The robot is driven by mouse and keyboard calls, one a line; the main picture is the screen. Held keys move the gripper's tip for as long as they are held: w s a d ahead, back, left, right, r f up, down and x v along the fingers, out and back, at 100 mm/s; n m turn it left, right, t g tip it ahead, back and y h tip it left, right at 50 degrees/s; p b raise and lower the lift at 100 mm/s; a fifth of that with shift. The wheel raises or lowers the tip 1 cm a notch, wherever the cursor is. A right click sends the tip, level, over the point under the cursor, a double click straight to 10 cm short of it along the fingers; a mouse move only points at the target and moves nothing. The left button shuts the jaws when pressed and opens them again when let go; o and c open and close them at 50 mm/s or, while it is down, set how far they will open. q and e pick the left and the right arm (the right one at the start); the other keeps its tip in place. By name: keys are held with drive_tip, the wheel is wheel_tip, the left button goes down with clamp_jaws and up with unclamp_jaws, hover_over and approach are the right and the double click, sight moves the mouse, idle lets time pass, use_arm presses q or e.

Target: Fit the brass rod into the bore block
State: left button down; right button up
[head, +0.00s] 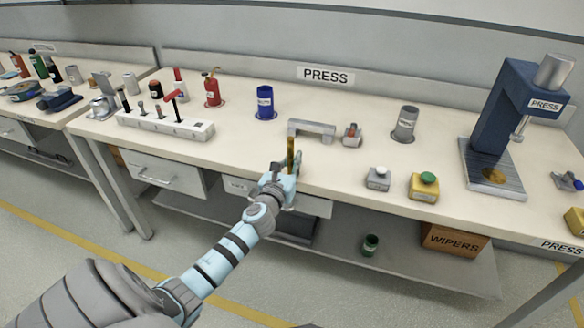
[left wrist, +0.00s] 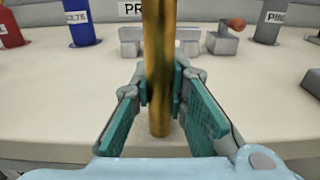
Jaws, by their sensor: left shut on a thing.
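The brass rod (head: 290,152) stands roughly upright in my left gripper (head: 284,172), over the front part of the bench. In the left wrist view the rod (left wrist: 158,65) runs between the teal pads of my left gripper (left wrist: 163,90), which is shut on it. The rod's lower end shows below the pads. A pale, square-edged patch (left wrist: 136,142) lies around that end. I cannot tell whether this is the bore block, or whether the rod touches it. My right gripper is not in view.
A grey bridge-shaped piece (head: 312,128) and a small grey block with a red part (head: 351,136) stand behind the rod. A blue canister (head: 265,102) is back left. Button boxes (head: 424,187) and a press (head: 500,130) are right. The bench front edge is close.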

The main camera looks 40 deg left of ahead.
use_arm(q)
drive_tip(key=c, duration=1.6)
unclamp_jaws()
drive_tip(key=shift+r, duration=0.1)
drive_tip(key=shift+s+d, duration=0.1)
drive_tip(key=shift+s, duration=0.15)
drive_tip(key=p+v, duration=0.1)
drive_tip(key=v, duration=1)
drive_tip(key=shift+s+d+r, duration=0.1)
drive_tip(key=shift+s, duration=0.1)
